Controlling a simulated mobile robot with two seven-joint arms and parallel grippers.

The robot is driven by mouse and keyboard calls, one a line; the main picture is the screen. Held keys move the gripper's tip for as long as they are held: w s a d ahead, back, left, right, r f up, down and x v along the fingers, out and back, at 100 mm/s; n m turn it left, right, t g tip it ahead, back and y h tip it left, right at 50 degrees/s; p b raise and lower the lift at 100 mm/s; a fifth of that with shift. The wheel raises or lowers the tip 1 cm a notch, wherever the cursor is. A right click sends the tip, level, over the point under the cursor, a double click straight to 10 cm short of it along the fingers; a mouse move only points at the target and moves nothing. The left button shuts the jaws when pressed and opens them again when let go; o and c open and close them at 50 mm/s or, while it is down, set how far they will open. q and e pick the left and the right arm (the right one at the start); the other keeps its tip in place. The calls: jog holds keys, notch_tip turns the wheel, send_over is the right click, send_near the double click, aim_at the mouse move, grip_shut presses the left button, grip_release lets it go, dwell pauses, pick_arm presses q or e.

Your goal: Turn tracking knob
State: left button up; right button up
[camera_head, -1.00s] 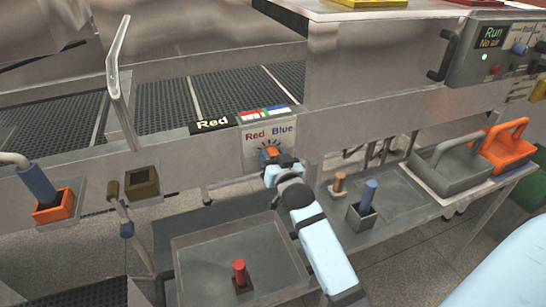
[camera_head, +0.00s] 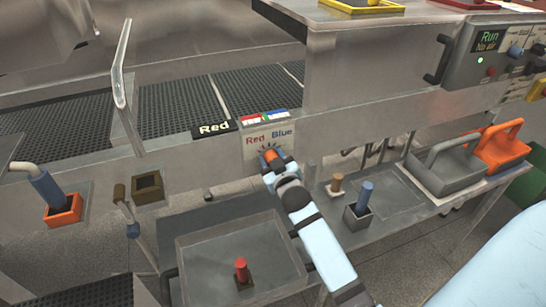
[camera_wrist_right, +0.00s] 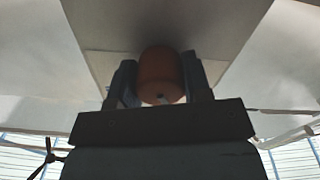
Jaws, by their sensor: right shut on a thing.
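The tracking knob (camera_head: 269,156) is orange and sits on a white panel (camera_head: 282,134) marked Red and Blue on the machine's front face. My right gripper (camera_head: 272,163) reaches up to it from below. In the right wrist view the orange knob (camera_wrist_right: 161,76) sits between the two fingers of the gripper (camera_wrist_right: 160,85), which is shut on it. The fingers partly cover the knob and the dial marks in the head view. My left gripper is not in view.
A clear tray (camera_head: 200,262) with a red-handled tool (camera_head: 241,270) stands below. A control box (camera_head: 490,58) is at upper right.

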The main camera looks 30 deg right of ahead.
jog(key=shift+r, duration=0.15)
dwell(0.3)
jog(key=o, duration=0.8)
jog(key=shift+w, duration=0.1)
jog(key=shift+o, duration=0.5)
